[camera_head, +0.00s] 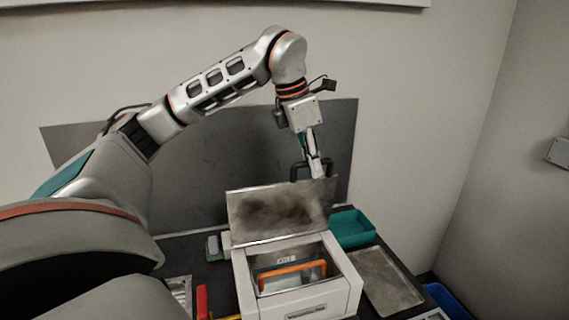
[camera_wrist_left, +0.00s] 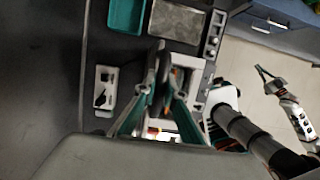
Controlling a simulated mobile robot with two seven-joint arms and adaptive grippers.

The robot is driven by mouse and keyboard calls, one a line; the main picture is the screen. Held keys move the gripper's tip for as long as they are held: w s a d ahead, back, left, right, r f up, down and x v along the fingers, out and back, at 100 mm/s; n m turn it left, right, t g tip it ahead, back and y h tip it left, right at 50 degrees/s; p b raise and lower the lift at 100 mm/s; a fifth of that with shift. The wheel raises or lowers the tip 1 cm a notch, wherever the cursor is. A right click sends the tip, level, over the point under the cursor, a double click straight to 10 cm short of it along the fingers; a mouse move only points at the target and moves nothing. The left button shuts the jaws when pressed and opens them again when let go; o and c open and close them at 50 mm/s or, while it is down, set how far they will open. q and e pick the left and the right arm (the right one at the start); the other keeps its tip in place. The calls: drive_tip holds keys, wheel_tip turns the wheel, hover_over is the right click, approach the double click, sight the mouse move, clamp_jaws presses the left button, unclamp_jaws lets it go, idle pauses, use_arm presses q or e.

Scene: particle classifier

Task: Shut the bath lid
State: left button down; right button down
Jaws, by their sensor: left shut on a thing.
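The bath is a white box (camera_head: 300,304) with an open top, in the middle of the work surface in the head view. Its metal lid (camera_head: 280,210), stained dark inside, stands raised at the back edge. An orange-handled piece (camera_head: 292,272) sits inside the bath. My left gripper (camera_head: 316,168) is at the lid's top edge, shut on the black lid handle (camera_head: 297,170). In the left wrist view its two teal-sided fingers (camera_wrist_left: 163,88) close around the lid's edge; the exact contact is hard to see. What seems my right arm's end (camera_wrist_left: 264,74) is small at the right.
A teal tray (camera_head: 351,229) and a grey metal plate (camera_head: 385,279) lie right of the bath. A dark panel (camera_head: 190,170) stands behind. A red-handled item (camera_head: 202,301) is at front left. A blue bin (camera_head: 450,301) stands low at the right.

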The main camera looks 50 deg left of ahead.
use_arm(q)
drive_tip(key=shift+s+d+f, duration=0.2)
drive_tip(key=shift+s+d, duration=0.25)
drive_tip(key=shift+d, duration=0.4)
drive_tip(key=shift+s+d+f, duration=0.2)
drive_tip(key=shift+s+d, duration=0.2)
drive_tip(key=shift+d, duration=0.4)
drive_tip(key=shift+d, duration=0.1)
drive_tip(key=shift+s+d+f, duration=0.35)
drive_tip(key=shift+s+d, duration=0.05)
drive_tip(key=shift+d, duration=0.35)
drive_tip(key=shift+s+d+f, duration=0.3)
drive_tip(key=shift+s+d, duration=0.1)
drive_tip(key=shift+d, duration=0.3)
drive_tip(key=shift+b, duration=0.3)
drive_tip(key=shift+s+d+f+b, duration=0.25)
drive_tip(key=shift+s+d+f, duration=0.2)
drive_tip(key=shift+d, duration=0.25)
drive_tip(key=shift+s+d+f+b, duration=0.3)
drive_tip(key=shift+d+f, duration=0.2)
drive_tip(key=shift+d, duration=0.2)
